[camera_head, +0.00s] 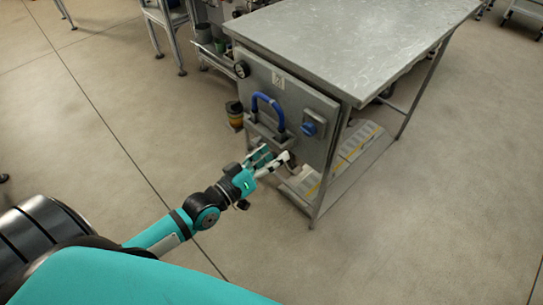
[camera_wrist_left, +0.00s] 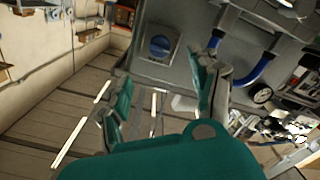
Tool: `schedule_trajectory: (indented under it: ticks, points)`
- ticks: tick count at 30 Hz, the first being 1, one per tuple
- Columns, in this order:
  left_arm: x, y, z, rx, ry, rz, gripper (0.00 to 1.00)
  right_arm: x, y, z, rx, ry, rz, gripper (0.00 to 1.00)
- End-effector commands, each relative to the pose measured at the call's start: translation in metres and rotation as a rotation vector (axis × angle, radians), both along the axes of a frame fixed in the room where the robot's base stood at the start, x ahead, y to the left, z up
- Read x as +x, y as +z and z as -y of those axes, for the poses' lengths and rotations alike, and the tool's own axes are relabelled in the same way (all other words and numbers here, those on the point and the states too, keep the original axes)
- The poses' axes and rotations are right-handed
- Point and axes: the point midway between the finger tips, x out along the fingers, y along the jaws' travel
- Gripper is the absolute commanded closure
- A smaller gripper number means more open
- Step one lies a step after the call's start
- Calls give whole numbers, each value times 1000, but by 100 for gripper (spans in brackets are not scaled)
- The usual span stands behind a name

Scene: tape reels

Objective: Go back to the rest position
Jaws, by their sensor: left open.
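My left gripper (camera_head: 272,160) is open and empty in the head view. It is in front of the lower part of the grey side panel of the metal table (camera_head: 345,50), below a blue curved handle (camera_head: 268,108). In the left wrist view, its two teal fingers (camera_wrist_left: 160,100) are spread apart with nothing between them. The blue handle also shows beyond the right finger in the left wrist view (camera_wrist_left: 257,70). Whether the fingers touch the panel cannot be told. My right gripper is in neither view.
A blue knob (camera_head: 309,128) sits on the panel right of the handle, and a round gauge (camera_head: 241,69) at its upper left corner. The concrete floor (camera_head: 420,230) is clear at the right front.

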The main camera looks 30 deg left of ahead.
Motion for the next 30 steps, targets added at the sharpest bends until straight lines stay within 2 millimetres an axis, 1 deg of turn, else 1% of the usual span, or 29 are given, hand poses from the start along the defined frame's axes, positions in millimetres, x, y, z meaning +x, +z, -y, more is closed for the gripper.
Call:
schedule_trajectory:
  ticks: [10,11,13,14,17,18,20,21,23,24,26,27,29,30]
  points:
    - [0,-2,0,4,1,-5,37,0,0,0,0,0,0,60]
    - [0,-5,0,9,2,-11,37,0,0,0,0,0,-1,60]
    - [-1,-21,0,42,6,-46,37,0,0,0,0,0,-1,60]
    - [-3,-32,0,67,9,-72,37,0,0,0,0,0,-1,60]
    - [-13,-87,0,182,15,-199,37,0,0,0,0,0,-1,60]
    - [-21,-115,0,242,13,-267,37,0,0,0,0,0,-1,60]
    - [-37,-158,-1,334,4,-378,37,0,0,0,0,0,0,60]
    - [-50,-186,-1,395,-6,-453,37,0,0,0,0,0,0,60]
    - [-72,-224,-2,480,-28,-562,37,0,0,0,0,0,0,60]
    - [-88,-246,-2,529,-46,-630,37,0,0,0,0,0,0,60]
    - [-111,-274,-1,594,-74,-723,37,0,0,0,0,0,0,60]
    - [-125,-289,-1,631,-93,-778,37,0,0,0,0,0,0,60]
    - [-147,-309,0,681,-124,-856,37,0,0,0,0,0,0,60]
    - [-162,-322,1,712,-146,-906,37,0,0,0,0,0,0,60]
